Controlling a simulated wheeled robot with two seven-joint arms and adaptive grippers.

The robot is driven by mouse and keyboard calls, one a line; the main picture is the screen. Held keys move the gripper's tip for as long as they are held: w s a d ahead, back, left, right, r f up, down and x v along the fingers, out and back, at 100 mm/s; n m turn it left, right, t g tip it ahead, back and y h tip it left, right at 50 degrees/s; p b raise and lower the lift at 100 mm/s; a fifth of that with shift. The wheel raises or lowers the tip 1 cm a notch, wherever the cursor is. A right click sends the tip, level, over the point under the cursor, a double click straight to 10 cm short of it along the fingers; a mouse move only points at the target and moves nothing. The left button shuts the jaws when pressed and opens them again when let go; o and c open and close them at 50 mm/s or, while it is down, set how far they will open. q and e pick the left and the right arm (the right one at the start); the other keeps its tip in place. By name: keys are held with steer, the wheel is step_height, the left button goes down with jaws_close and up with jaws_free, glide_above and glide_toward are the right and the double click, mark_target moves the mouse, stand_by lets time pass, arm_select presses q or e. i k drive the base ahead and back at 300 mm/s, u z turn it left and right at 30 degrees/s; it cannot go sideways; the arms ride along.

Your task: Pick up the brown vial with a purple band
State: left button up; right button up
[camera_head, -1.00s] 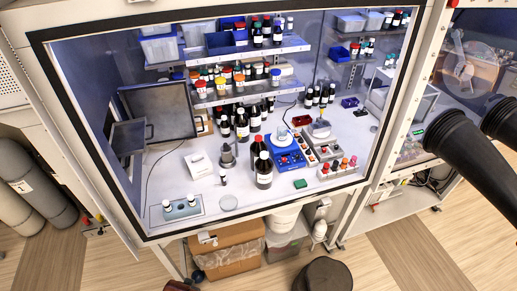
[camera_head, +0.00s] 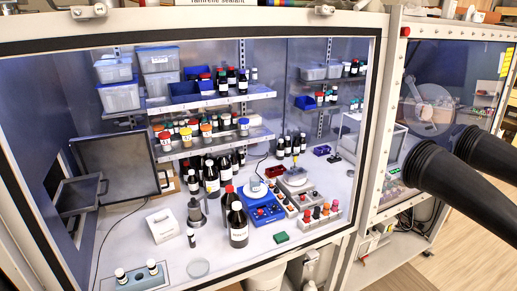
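I cannot pick out a brown vial with a purple band for certain at this size. Small vials with red, orange and dark caps stand in a white rack (camera_head: 320,217) at the front right of the cabinet floor. More small capped vials stand in a second rack (camera_head: 285,203) just behind it. A small dark vial (camera_head: 191,238) with a white label stands alone near the front. Two white-capped vials sit in a blue-grey block (camera_head: 142,276) at the front left. Neither of my grippers shows in the head view.
Tall dark bottles (camera_head: 238,225) stand mid-floor beside a blue device (camera_head: 264,214). A clear dish (camera_head: 198,268) and green block (camera_head: 281,237) lie near the front. Shelves (camera_head: 210,98) hold bottles and bins. Black glove sleeves (camera_head: 440,177) stick out at the right. A frame (camera_head: 372,130) borders the cabinet.

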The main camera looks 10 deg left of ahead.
mark_target(190, 234)
steer(key=u, duration=0.05)
steer(key=k, duration=1)
steer(key=u, duration=1.25)
steer(key=i, duration=1.4)
steer(key=z, duration=0.55)
